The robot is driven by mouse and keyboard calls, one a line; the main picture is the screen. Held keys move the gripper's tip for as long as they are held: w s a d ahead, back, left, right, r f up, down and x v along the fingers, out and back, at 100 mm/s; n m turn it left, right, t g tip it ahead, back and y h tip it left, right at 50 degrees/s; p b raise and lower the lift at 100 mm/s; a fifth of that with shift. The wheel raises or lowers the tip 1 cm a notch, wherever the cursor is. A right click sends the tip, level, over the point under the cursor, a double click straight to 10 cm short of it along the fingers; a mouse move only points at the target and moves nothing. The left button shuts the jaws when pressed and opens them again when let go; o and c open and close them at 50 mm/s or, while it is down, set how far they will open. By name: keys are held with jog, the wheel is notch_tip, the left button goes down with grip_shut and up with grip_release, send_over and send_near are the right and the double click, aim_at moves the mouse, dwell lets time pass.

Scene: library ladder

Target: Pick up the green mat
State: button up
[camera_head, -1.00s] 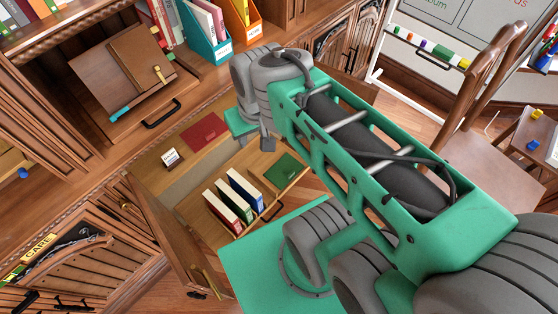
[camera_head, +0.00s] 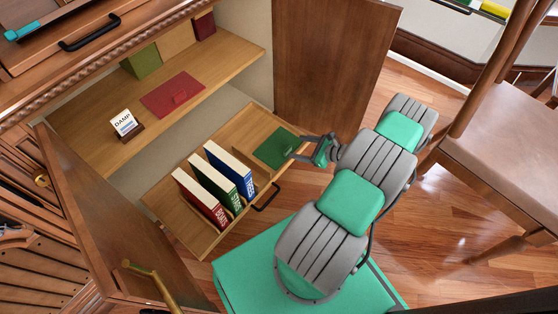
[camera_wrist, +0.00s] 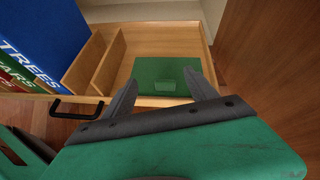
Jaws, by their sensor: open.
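The green mat (camera_head: 277,148) lies flat in the right compartment of a pulled-out wooden drawer (camera_head: 187,238). It has a small raised tab on top. In the wrist view the mat (camera_wrist: 150,72) lies just beyond my fingertips. My gripper (camera_head: 301,147) is at the drawer's right side, with its fingers over the mat's right edge. In the wrist view my gripper (camera_wrist: 163,82) is open and empty, its two fingers apart with the mat's tab seen between them. I cannot tell whether the fingers touch the mat.
Several books (camera_head: 222,176) stand in the drawer's left part, beside a divider. A shelf above holds a red mat (camera_head: 173,95), a DAMP card (camera_head: 124,124) and a green box (camera_head: 142,62). Open cabinet doors (camera_head: 331,70) flank the drawer. A chair (camera_head: 510,150) stands right.

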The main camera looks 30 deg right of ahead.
aim_at(289, 150)
notch_tip(289, 150, down, 5)
jog(key=s+d+m+t, duration=0.1)
jog(key=s+m, duration=0.1)
jog(key=m, duration=0.1)
jog(key=shift+t+h, duration=0.3)
jog(key=shift+h, duration=0.1)
jog(key=b+x, duration=0.1)
jog(key=x, duration=0.1)
jog(key=b+x, duration=0.1)
jog(key=x, duration=0.2)
jog(key=b+x, duration=0.1)
jog(key=x, duration=0.2)
jog(key=shift+a+r+b, duration=0.1)
jog(key=shift+r+b, duration=0.15)
jog(key=shift+b, duration=0.05)
grip_shut()
jog(key=shift+r, duration=0.1)
